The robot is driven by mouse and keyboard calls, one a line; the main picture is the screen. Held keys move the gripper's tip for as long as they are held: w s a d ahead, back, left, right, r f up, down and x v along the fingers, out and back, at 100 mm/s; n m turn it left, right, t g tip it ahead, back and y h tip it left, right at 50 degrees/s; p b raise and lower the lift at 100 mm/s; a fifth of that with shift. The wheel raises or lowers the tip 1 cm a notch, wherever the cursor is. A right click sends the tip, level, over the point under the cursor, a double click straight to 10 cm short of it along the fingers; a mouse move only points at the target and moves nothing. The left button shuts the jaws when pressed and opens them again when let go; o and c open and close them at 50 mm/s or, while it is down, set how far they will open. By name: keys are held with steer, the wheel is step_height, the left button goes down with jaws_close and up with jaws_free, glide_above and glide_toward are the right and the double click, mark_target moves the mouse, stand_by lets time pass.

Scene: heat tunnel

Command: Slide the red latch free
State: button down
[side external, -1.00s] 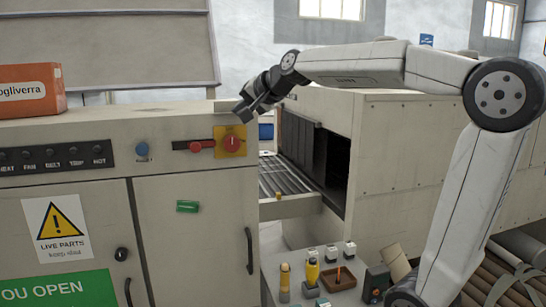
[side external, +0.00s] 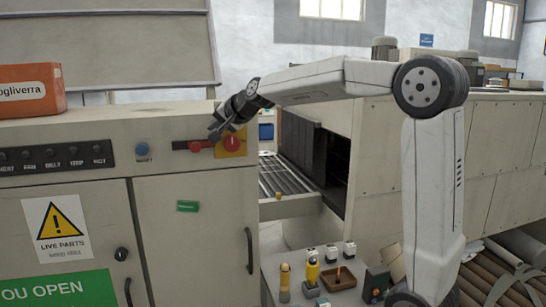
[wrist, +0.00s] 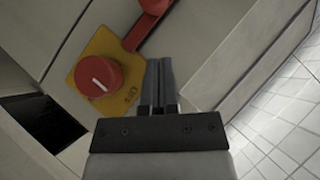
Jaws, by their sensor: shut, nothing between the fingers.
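The red latch (side external: 194,146) is a flat red bar with a round red knob, on the cream cabinet front left of a yellow plate (side external: 240,136). In the wrist view the latch (wrist: 139,36) runs in from the top edge, its knob cut off there. A red rotary switch (side external: 231,144) sits on the yellow plate and also shows in the wrist view (wrist: 98,76). My gripper (side external: 214,136) is shut and empty, its tips in front of the panel between latch and switch. In the wrist view the tips (wrist: 159,62) appear close below the latch bar; contact cannot be told.
A blue button (side external: 142,149) and a row of black knobs (side external: 56,158) lie left on the panel. An orange box (side external: 30,89) stands on top. A roller conveyor (side external: 285,178) enters the tunnel at right. A tray of small parts (side external: 318,284) stands below.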

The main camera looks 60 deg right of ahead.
mark_target(198, 142)
steer(key=shift+w+a+f, duration=0.45)
steer(key=shift+a+f, duration=0.05)
steer(key=shift+f, duration=0.15)
steer(key=shift+w+a+f, duration=0.4)
steer(key=shift+a+f, duration=0.1)
steer(key=shift+f, duration=0.15)
steer(key=shift+w+a, duration=1.45)
steer(key=shift+s+d+r, duration=0.45)
steer(key=shift+r, duration=0.2)
steer(key=shift+s+d+r, duration=0.6)
steer(key=shift+d+r, duration=0.05)
steer(key=shift+r, duration=0.2)
steer(key=v, duration=1)
